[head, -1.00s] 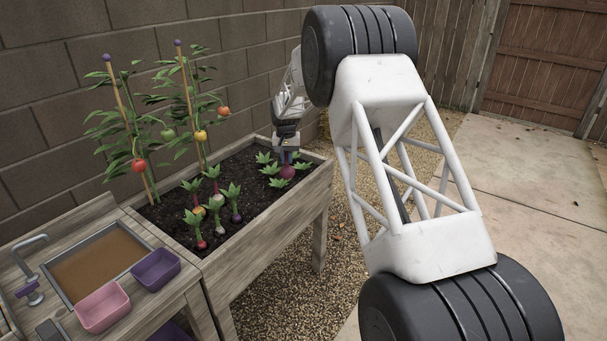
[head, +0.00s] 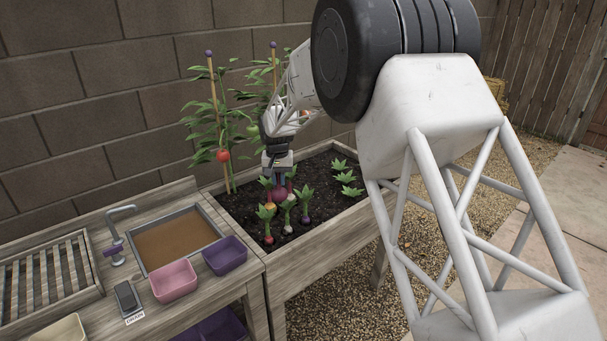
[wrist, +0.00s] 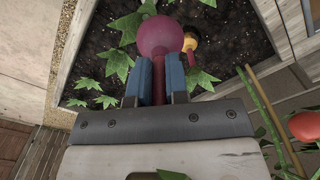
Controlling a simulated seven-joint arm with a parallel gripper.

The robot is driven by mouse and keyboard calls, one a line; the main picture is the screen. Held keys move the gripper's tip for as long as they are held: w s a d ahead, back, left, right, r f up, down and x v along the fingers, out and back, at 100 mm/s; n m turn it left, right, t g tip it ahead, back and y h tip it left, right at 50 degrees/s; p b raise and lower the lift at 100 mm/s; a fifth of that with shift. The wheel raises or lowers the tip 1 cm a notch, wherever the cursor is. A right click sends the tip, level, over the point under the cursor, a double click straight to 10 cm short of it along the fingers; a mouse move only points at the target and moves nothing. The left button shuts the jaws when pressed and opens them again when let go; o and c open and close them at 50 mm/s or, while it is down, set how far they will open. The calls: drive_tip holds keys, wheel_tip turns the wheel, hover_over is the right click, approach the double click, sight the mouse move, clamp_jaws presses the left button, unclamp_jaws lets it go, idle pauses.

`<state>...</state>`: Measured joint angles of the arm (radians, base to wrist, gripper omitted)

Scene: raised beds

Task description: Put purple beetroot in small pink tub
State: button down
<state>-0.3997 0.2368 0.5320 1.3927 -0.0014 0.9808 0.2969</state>
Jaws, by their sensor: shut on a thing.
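The small pink tub (head: 174,281) stands on the wooden bench left of the bed and looks empty. My gripper is to the right of and beyond the tub.
A purple tub (head: 225,254) stands right beside the pink one. A sink basin (head: 178,243) of brown water, a tap (head: 117,236) and a slatted rack (head: 48,278) are on the bench. Staked tomato plants (head: 223,156) rise close behind my gripper.

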drive_tip(key=s+a+r+n, duration=0.1)
drive_tip(key=s+a+n, duration=0.1)
drive_tip(key=s+a, duration=1.1)
drive_tip(key=s+a+r+n, duration=0.1)
drive_tip(key=s+a+n, duration=0.1)
drive_tip(key=s+a, duration=1.1)
drive_tip(key=s, duration=0.5)
drive_tip(key=shift+s+n, duration=0.15)
drive_tip(key=shift+n, duration=0.25)
drive_tip(key=shift+a, duration=0.1)
drive_tip(key=shift+f, duration=0.15)
wheel_tip(320, 180, down, 7)
drive_tip(key=c, duration=1)
unclamp_jaws()
drive_tip(key=shift+c, duration=0.2)
drive_tip(key=shift+r, duration=0.25)
